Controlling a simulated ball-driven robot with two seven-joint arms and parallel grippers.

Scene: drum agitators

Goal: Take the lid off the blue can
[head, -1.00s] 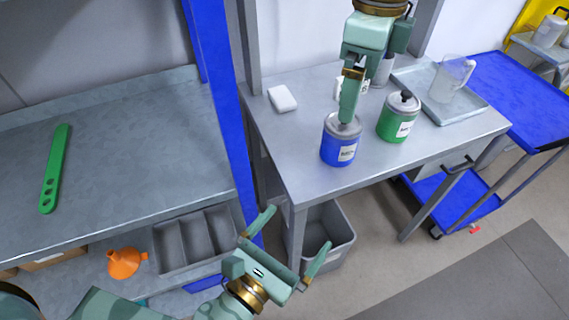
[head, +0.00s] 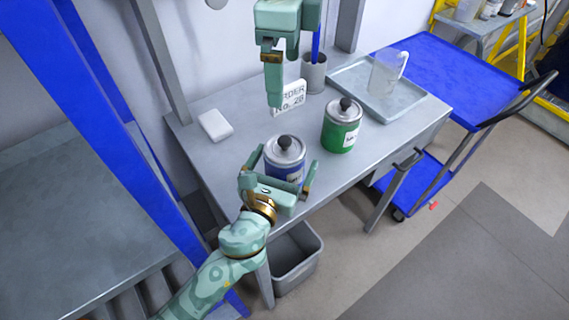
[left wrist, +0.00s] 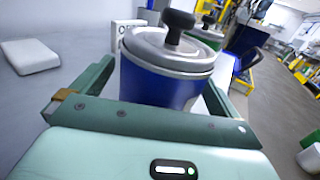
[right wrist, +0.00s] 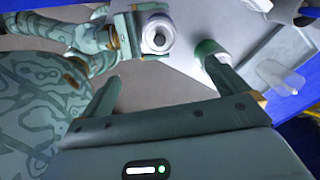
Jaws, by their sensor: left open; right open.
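The blue can (head: 272,171) stands upright near the front edge of the grey table. Its silver lid (head: 287,155) with a black knob (head: 284,142) is on. In the left wrist view the can (left wrist: 155,88) sits between the fingers, with the lid (left wrist: 150,48) above them. My left gripper (head: 284,164) is open, its fingers on either side of the can; I cannot tell whether they touch it. My right gripper (head: 273,98) is open and empty, pointing down above and behind the can. In the right wrist view the lid (right wrist: 152,42) shows beyond its fingers.
A green can (head: 340,133) with a silver lid and black knob stands close to the right. A white block (head: 215,125) lies at left.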

